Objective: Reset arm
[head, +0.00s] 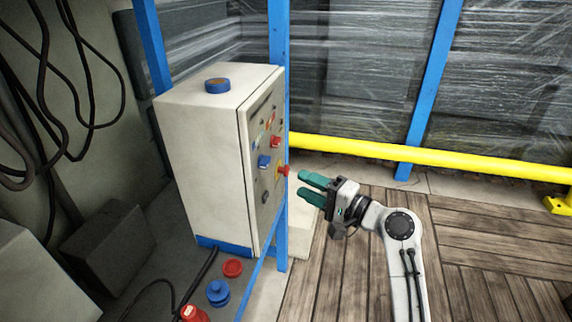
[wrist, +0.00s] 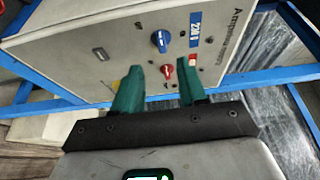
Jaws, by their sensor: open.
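My gripper (head: 313,188) is in the middle of the head view, with its green fingers pointing left toward the control box (head: 205,160). The fingers are apart with nothing between them. The beige box also fills the upper part of the wrist view (wrist: 125,40). Its front panel carries a blue knob (wrist: 160,40) and a red knob (wrist: 167,71), which show just beyond the fingers (wrist: 160,92). In the head view a red knob (head: 283,170) on a yellow base sits left of the fingertips. A gap shows between the fingers and the panel in the head view.
A blue frame post (head: 278,40) stands behind the box, and a yellow rail (head: 420,155) runs behind my arm. A blue round item (head: 217,85) lies on the box. Red and blue parts (head: 218,292) and cables lie below. Wooden floor (head: 480,240) at right is clear.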

